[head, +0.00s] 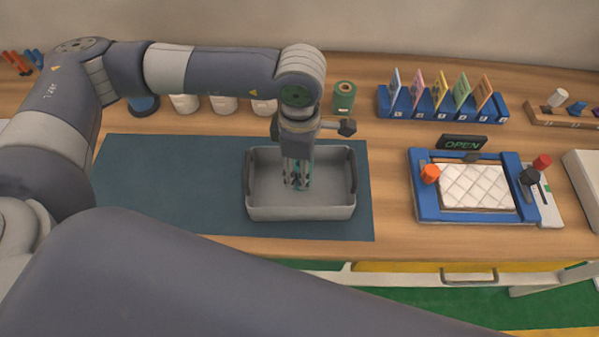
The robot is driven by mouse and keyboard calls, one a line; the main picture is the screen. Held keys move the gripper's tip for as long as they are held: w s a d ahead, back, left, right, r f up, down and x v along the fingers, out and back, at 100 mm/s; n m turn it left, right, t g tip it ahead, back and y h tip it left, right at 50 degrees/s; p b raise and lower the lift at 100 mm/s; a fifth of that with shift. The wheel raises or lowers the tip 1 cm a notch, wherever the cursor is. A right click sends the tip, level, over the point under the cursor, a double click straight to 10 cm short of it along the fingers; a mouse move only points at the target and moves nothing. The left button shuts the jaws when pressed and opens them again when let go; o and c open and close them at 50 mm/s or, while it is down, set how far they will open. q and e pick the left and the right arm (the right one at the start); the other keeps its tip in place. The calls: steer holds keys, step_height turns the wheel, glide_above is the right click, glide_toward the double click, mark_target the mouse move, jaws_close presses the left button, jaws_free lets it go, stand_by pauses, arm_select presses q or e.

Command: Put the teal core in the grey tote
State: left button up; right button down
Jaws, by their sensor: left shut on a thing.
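The grey tote (300,213) stands on a dark blue-green mat, open side up, with dark handles at its left and right ends. My left gripper (297,184) points straight down into the tote. It is shut on a slim teal thing, which I take to be the teal core (298,161); only slivers of it show between the fingers. The fingertips are inside the tote, low over its floor; I cannot tell whether the core touches the floor. No other thing shows in the tote. My right gripper is not in view.
A green spool (344,97) and several white jars (224,104) stand behind the mat (165,187). A blue rack (442,108) of coloured cards is at back right. A blue frame (428,205) with a white quilted pad (476,187) and an OPEN sign lies right. The mat's left part is clear.

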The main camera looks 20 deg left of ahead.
arm_select(q)
step_height(320, 180, down, 3)
steer(key=shift+f+p, duration=0.1)
steer(key=shift+p, duration=0.4)
steer(key=shift+f, duration=0.3)
steer(key=shift+f, duration=0.1)
steer(key=shift+f+b, duration=0.1)
steer(key=shift+b, duration=0.25)
steer(key=o, duration=1.1)
steer(key=shift+c, duration=0.2)
